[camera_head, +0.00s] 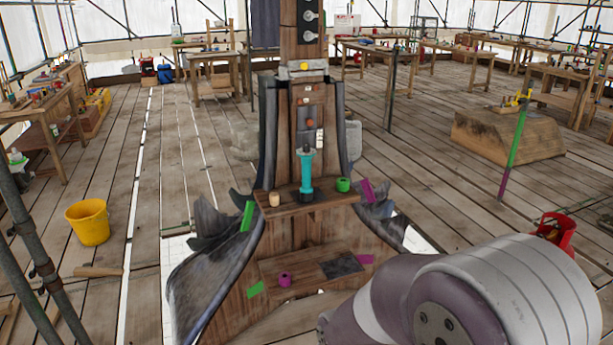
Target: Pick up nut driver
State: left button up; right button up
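A teal tool with a dark tip and base, which looks like the nut driver (306,178), stands upright on the upper wooden ledge (275,212) of the spire's post. A small green cup-like piece (343,184) is to its right, and a small tan cylinder (274,199) is to its left. Nothing is holding the teal tool. A grey and white link of my arm fills the lower right, but no gripper fingers show. My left gripper is not in view either.
A lower ledge holds a magenta ring (285,279) and a dark square plate (341,264). Dark curved fins (215,270) flank the ledges. A yellow bucket (88,221) stands on the plank floor at left. A wooden block (508,135) and workbenches stand farther back.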

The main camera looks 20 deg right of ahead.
aim_at(305, 190)
jog(key=i+z, duration=0.15)
jog(key=i, duration=0.4)
jog(key=i+z, duration=0.2)
jog(key=i, duration=0.4)
jog(key=i+z, duration=0.15)
jog(key=i, duration=0.4)
jog(key=i+j+z, duration=0.15)
jog(key=i, duration=0.4)
